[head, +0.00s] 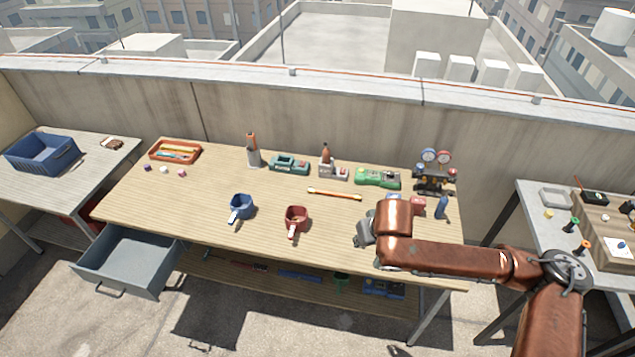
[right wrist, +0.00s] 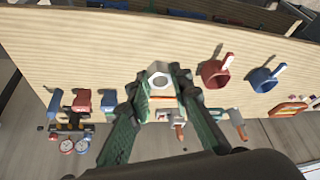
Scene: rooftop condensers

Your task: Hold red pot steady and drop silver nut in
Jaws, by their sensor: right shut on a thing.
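The red pot (head: 296,214) stands upright on the wooden workbench, its pale handle toward the front edge. It also shows in the right wrist view (right wrist: 214,73), apart from my right gripper. My right gripper (head: 361,236) is over the bench, to the right of the red pot. In the right wrist view its two fingers are shut on the silver nut (right wrist: 159,75), a hexagonal ring held at the fingertips. I cannot make out the nut in the head view. My left gripper is in neither view.
A blue pot (head: 241,205) stands left of the red one. A yellow-and-red stick (head: 334,194) lies behind the red pot. A gauge set (head: 435,172) and a green device (head: 377,178) stand at the back right. An open drawer (head: 128,262) sticks out at front left.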

